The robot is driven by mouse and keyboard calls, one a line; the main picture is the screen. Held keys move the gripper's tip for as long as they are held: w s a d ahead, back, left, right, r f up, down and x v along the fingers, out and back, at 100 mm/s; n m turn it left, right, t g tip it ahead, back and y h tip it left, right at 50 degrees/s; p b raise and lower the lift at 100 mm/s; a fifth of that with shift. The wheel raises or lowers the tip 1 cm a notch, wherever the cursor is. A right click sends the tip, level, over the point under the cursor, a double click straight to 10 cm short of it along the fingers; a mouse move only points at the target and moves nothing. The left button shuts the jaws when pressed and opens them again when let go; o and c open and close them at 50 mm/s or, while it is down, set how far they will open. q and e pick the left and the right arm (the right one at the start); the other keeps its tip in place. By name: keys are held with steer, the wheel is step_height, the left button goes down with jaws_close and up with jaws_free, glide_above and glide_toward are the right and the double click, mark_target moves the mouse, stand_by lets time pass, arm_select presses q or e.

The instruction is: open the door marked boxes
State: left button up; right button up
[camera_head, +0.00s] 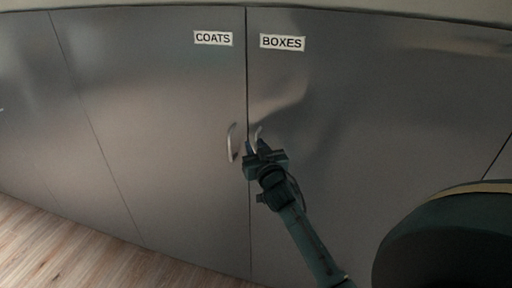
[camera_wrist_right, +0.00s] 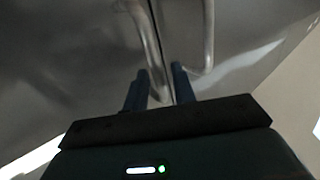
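The grey door marked BOXES (camera_head: 370,110) stands flush with its neighbour, apparently closed, with its white label (camera_head: 283,43) at the top left. Its curved metal handle (camera_head: 257,133) is beside the seam, partly hidden by my right gripper (camera_head: 256,147). The right gripper's fingers are apart at this handle. In the right wrist view, the fingers (camera_wrist_right: 160,80) show a gap, and a handle bar (camera_wrist_right: 150,45) runs down between them. I cannot tell whether they touch it. My left gripper is out of view.
The COATS door (camera_head: 165,110) is left of the seam, with its own handle (camera_head: 231,143) close beside my right gripper. A dark round object with a tan rim (camera_head: 450,235) stands at the lower right. Bare wooden floor (camera_head: 60,250) lies at the lower left.

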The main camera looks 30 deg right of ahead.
steer(key=shift+c, duration=0.3)
jaws_close()
stand_by(0.3)
